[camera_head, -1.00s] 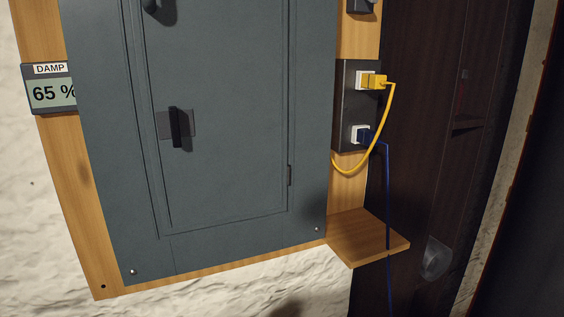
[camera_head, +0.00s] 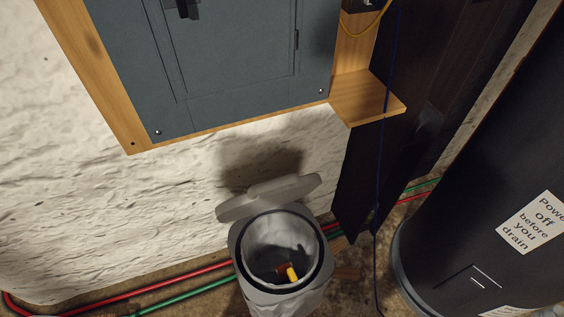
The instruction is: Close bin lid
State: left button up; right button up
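A grey bin (camera_head: 310,297) stands on the floor at the lower middle of the head view, against the white wall. Its grey lid (camera_head: 268,197) is open and tilted back at the rear rim, close to the wall. Inside the bin, on a dark bottom, lies a small yellow and reddish item (camera_head: 291,273); I cannot tell what it is. Neither of my grippers shows in the view.
A dark tank (camera_head: 475,215) with a "Power off before you drain" label stands at the right. A grey electrical panel (camera_head: 235,60) and a small wooden shelf (camera_head: 367,97) are above the bin. Red (camera_head: 150,290) and green pipes (camera_head: 190,293) run along the wall's foot. A blue cable (camera_head: 379,190) hangs right of the bin.

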aim_at(263, 196)
jog(key=k+l, duration=0.1)
jog(key=k, duration=1.6)
